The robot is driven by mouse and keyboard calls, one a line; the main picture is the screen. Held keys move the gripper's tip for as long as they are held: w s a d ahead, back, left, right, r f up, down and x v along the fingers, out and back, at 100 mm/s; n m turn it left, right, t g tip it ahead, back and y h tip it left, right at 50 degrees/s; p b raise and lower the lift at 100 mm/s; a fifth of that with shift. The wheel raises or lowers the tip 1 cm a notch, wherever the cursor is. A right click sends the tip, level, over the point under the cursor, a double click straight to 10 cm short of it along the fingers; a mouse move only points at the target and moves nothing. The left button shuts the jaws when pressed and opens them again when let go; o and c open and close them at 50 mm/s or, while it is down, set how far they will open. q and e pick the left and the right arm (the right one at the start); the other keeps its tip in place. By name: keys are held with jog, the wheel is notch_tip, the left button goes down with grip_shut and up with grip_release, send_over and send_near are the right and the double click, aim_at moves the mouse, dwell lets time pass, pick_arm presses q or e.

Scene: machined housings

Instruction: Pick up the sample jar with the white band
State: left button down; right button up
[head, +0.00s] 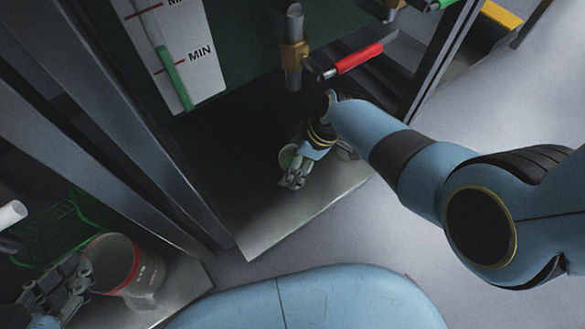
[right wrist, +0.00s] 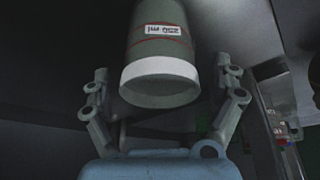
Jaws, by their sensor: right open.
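The sample jar with the white band (right wrist: 160,70) fills the upper middle of the right wrist view. It is grey-green with thin red lines and a "250 ml" label that reads upside down. My right gripper (right wrist: 167,88) is open, with one finger on each side of the jar and a visible gap on both sides. In the head view, a small part of the jar (head: 287,157) shows on the dark shelf, partly hidden by my right gripper (head: 294,180). My left gripper (head: 78,282) is at the lower left, beside a clear beaker.
The clear beaker with a red band (head: 122,272) stands on a grey surface, near a green wire basket (head: 50,230). Metal posts flank the shelf's left side. A brass-fitted pipe (head: 293,50) and a red-handled valve (head: 358,59) hang above the right arm.

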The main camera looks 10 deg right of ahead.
jog(key=shift+c, duration=0.4)
jog(key=c, duration=1.7)
jog(key=shift+r, duration=0.15)
